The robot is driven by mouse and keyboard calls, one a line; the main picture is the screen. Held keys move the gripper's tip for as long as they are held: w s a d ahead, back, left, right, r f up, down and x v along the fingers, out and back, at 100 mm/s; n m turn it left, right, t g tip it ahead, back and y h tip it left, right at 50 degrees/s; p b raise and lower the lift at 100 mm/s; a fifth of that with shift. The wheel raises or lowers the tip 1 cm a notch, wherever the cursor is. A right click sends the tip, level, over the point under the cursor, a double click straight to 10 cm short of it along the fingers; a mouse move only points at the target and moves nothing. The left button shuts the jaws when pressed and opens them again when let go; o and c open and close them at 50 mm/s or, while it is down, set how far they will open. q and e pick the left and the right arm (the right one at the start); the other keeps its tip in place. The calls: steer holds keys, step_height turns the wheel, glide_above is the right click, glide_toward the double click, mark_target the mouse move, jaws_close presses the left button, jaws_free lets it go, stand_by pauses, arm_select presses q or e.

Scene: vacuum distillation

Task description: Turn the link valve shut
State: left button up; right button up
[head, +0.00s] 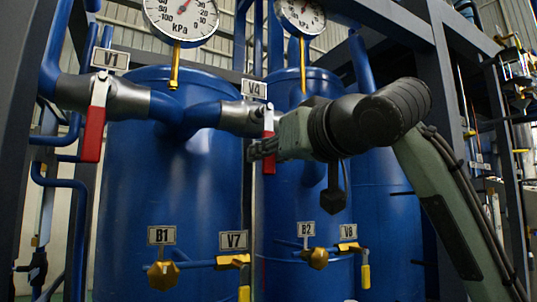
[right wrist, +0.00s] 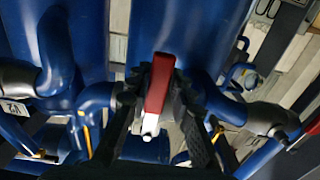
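The valve tagged V4 (head: 254,89) sits on the blue pipe between the two big tanks, and I take it as the link valve. Its red lever (head: 269,168) hangs down, partly hidden by my right gripper (head: 262,149) in the head view. In the right wrist view the red lever (right wrist: 159,85), with its white end, lies between the two dark fingers of the right gripper (right wrist: 158,100). The fingers are apart, one on each side of the lever; whether either touches it I cannot tell. My left gripper is not in view.
Valve V1 (head: 93,135), with a similar red lever hanging down, is on the pipe to the left. Two pressure gauges (head: 181,16) stand above. Brass valves V7 (head: 233,261) and V8 (head: 348,247) are low on the tanks. Dark frame posts flank the area.

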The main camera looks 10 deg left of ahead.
steer(key=o, duration=0.3)
steer(key=v, duration=1.2)
